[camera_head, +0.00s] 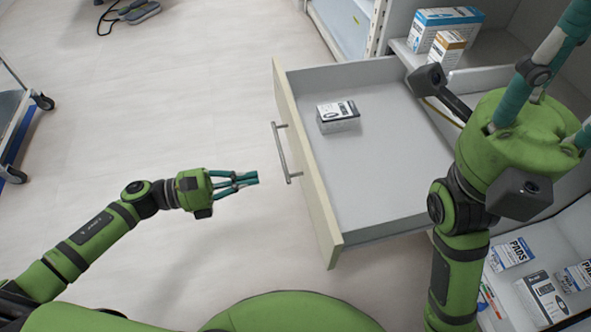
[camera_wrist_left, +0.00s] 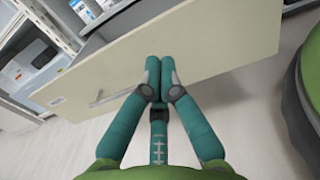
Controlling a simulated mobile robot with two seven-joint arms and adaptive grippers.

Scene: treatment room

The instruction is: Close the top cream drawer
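The top cream drawer (camera_head: 305,175) is pulled far out of the grey cabinet, its cream front facing left. A silver bar handle (camera_head: 281,152) is on that front; it also shows in the left wrist view (camera_wrist_left: 112,97). My left gripper (camera_head: 257,178) is left of the front, near the handle's lower end in the picture, with a small gap. Its fingertips (camera_wrist_left: 160,76) are together and empty, pointing at the front. My right gripper (camera_head: 565,90) is at the upper right over the cabinet, fingers spread, tips partly out of frame.
A small white and black box (camera_head: 338,115) lies inside the drawer. Boxes (camera_head: 445,25) stand on the shelf behind, and several packs (camera_head: 515,255) lie at the lower right. A wheeled cart (camera_head: 12,130) is at the left edge. The floor (camera_head: 150,90) left of the drawer is clear.

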